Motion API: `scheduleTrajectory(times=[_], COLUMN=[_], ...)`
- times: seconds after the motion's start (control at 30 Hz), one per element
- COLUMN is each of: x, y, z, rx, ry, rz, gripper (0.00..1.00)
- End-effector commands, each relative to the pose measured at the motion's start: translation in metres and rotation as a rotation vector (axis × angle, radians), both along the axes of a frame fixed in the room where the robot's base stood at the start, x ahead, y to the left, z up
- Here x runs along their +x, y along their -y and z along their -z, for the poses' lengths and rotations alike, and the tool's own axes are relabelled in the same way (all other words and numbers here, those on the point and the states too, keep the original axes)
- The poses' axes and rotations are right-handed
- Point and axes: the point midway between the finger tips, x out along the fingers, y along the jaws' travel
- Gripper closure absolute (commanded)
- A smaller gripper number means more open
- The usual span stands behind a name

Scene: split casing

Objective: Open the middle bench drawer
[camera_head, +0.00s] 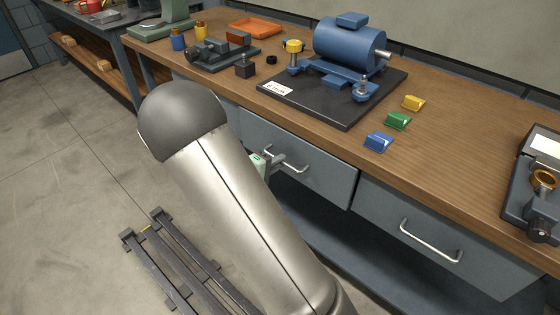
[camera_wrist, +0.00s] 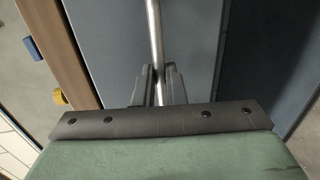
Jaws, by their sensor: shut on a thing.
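The middle bench drawer (camera_head: 318,180) has a grey front under the wooden bench top. Its silver bar handle (camera_head: 291,164) shows in part beside my arm. My gripper (camera_head: 268,158) is at the left part of this handle and is partly hidden by my forearm. In the wrist view, the handle bar (camera_wrist: 154,35) runs down between the two dark fingers of my gripper (camera_wrist: 160,78), which is shut on it. The grey drawer front (camera_wrist: 105,45) lies behind the fingers. I cannot tell whether the drawer stands slightly out from the bench.
Another drawer with a silver handle (camera_head: 431,242) is at the right. On the bench top (camera_head: 330,135) are a blue motor (camera_head: 345,45) on a black plate, coloured blocks (camera_head: 398,121), a vise (camera_head: 222,52) and an orange tray (camera_head: 256,27). A dark rack (camera_head: 180,262) lies on the floor.

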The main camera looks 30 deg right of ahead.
Motion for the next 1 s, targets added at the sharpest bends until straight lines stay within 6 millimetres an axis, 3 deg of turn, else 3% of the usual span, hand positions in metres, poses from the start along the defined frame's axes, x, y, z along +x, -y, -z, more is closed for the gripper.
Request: scheduleTrajectory(times=[0.17,0.7,1.0], x=[-0.012,-0.067,-0.089], y=[-0.032,-0.167,-0.221], z=[0.002,0.002,0.001], rx=[0.003,0.002,0.001], ry=[0.001,-0.001,-0.001], rz=[-0.005,-0.005,-0.003], gripper=[1.0,1.0,1.0])
